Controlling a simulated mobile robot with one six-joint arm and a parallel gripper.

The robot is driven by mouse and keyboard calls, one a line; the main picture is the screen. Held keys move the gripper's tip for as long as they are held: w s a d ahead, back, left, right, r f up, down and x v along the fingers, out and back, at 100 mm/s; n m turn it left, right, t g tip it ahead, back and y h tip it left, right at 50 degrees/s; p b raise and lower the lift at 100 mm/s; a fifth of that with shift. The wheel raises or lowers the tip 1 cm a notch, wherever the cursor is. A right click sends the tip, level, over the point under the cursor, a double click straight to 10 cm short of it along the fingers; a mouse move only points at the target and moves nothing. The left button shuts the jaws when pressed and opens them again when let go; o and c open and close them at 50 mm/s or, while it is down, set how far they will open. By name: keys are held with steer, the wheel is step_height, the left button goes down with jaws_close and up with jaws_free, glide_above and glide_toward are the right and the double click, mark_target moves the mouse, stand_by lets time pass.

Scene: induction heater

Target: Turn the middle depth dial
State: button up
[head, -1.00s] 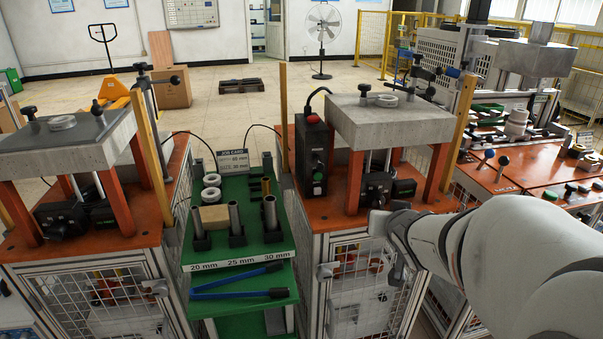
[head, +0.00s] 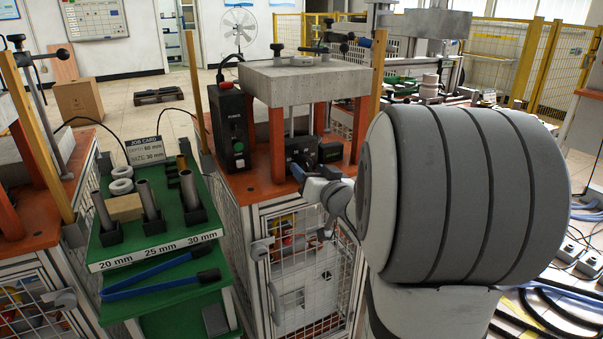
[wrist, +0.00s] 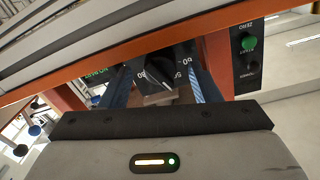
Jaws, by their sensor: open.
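The middle depth dial is a black knob (wrist: 158,72) with white numbers around it, seen in the wrist view under the orange frame. In the head view its black housing (head: 301,150) sits beneath the grey slab of the middle station. My gripper (head: 314,179) is in front of that housing, with its fingers pointing at it. In the wrist view the two bluish fingers of my gripper (wrist: 163,80) are apart, one on each side of the knob in the picture. I cannot tell whether they touch it. The tips are partly in shadow.
A control box (head: 234,130) with a green button stands left of the dial on the orange top. The grey slab (head: 306,80) and red-orange posts (head: 277,145) enclose the dial. A green rack (head: 150,232) with metal tubes is at left. A job card (head: 145,149) stands behind it.

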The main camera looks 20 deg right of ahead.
steer(key=shift+w, duration=0.75)
